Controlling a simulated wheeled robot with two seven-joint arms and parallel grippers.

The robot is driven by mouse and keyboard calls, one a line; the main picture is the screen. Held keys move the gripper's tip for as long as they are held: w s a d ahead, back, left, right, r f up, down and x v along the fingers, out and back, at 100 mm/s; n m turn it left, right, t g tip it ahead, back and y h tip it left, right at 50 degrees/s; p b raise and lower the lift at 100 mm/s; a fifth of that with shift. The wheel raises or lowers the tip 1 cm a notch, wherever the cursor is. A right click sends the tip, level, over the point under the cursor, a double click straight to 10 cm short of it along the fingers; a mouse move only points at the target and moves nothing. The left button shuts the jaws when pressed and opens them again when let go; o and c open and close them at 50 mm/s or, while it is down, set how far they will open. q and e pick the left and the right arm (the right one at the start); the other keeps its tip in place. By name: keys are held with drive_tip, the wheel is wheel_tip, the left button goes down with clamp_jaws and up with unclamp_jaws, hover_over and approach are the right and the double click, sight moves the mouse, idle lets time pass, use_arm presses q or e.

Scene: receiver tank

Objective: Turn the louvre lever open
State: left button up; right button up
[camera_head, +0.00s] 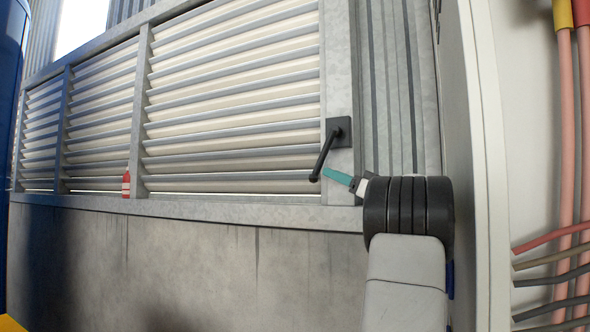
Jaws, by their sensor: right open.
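The louvre lever (322,157) is a dark bar on a square dark plate (339,131), fixed to the grey frame post right of the louvres. It slants down and to the left from its plate. The louvre slats (232,96) lie in several framed panels, with light-coloured strips between grey edges. My right gripper (328,174) has teal fingers and reaches from the lower right to the lever's lower end. It is open; whether it touches the lever I cannot tell. My right wrist hides part of the frame behind it. My left gripper is not in view.
A small red bottle (126,184) stands on the sill (200,208) at the left. A pale panel edge (484,170) stands close to the right of my arm, with red and grey cables (565,150) beyond. A blue object (10,90) is at the far left.

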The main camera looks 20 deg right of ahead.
sight(318, 167)
drive_tip(key=x, duration=0.7)
clamp_jaws()
idle(1.3)
